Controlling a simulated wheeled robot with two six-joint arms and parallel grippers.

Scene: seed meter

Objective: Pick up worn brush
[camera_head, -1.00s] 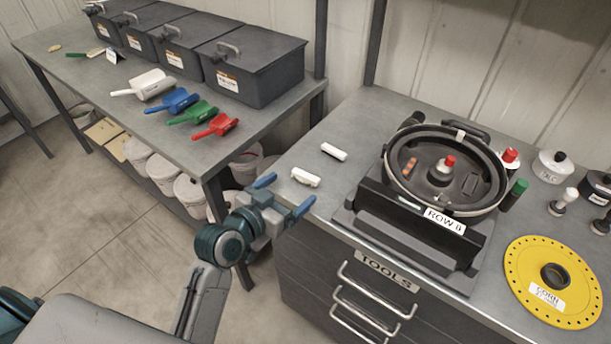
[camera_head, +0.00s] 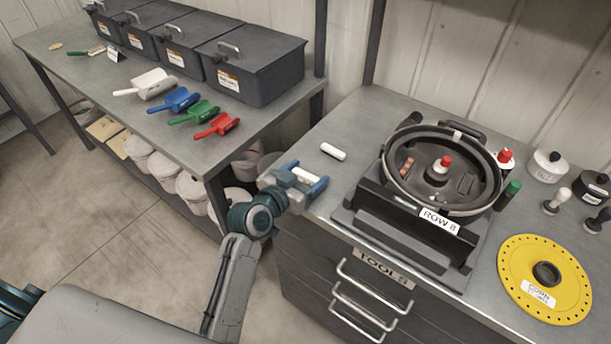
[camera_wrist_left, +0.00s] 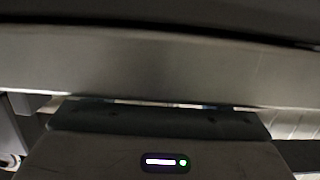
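Two small white pieces lie at the left end of the tool bench. The near one (camera_head: 305,175) is between the fingers of my left gripper (camera_head: 306,177); the other (camera_head: 333,151) lies free behind it. I cannot tell for sure which is the worn brush. My left fingers stand at either end of the near piece, close to the bench top; whether they press on it cannot be told. The left wrist view shows only grey surfaces and a lit indicator (camera_wrist_left: 166,162), with no brush recognisable. My right gripper is out of view.
The seed meter (camera_head: 442,175) stands right of my left gripper on the bench (camera_head: 352,122). A yellow plate (camera_head: 520,255) lies further right. Drawer handles (camera_head: 375,285) stick out in front. Scoops (camera_head: 175,100) and dark bins (camera_head: 250,65) occupy the left table.

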